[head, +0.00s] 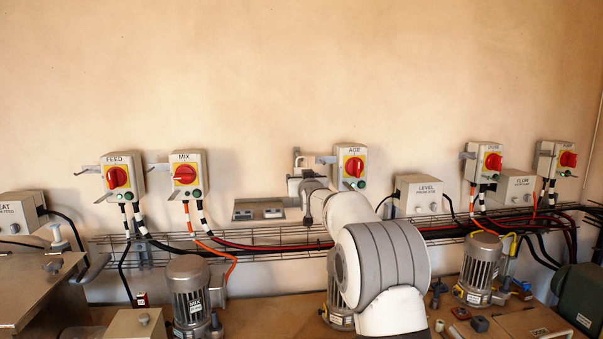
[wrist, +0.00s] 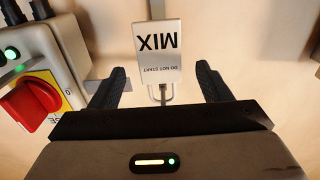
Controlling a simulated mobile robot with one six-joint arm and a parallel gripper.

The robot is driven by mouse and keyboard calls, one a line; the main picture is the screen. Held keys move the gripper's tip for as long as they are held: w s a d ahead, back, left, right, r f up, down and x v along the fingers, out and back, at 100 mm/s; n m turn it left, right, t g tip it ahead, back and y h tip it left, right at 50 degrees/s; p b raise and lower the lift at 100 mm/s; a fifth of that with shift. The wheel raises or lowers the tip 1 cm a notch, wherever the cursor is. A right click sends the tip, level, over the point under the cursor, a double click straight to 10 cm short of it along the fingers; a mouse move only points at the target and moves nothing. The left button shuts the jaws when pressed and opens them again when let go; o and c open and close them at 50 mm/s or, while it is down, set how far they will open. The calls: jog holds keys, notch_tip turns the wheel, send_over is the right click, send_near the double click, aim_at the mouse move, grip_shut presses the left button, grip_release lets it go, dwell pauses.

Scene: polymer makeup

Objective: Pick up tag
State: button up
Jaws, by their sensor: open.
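The tag (wrist: 158,62) is a white plate reading "MIX" and "DO NOT START", upside down in the wrist view. It sits at a thin metal hook (wrist: 160,95) in front of the wall. My gripper (wrist: 160,74) is open, with one dark finger on each side of the tag and a gap at both sides. In the head view my gripper (head: 308,180) is up at the wall, just left of the AGE switch box (head: 350,167). I cannot make out the tag there; my arm blocks much of that spot.
The AGE box with its red knob (wrist: 38,98) is close on the left in the wrist view. FEED (head: 123,174) and MIX (head: 188,173) boxes are on the wall at left. A wire cable tray (head: 250,238) runs below, above several motors (head: 188,290).

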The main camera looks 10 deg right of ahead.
jog(key=shift+w, duration=1.2)
jog(key=shift+c, duration=0.2)
jog(key=c, duration=1)
jog(key=s+b, duration=0.2)
jog(key=s, duration=0.4)
jog(key=s+r+b, duration=0.1)
jog(key=s+b, duration=0.2)
jog(key=s, duration=0.3)
jog(key=s+b, duration=0.2)
jog(key=s, duration=0.4)
jog(key=shift+r+b, duration=0.2)
jog(key=shift+b, duration=0.2)
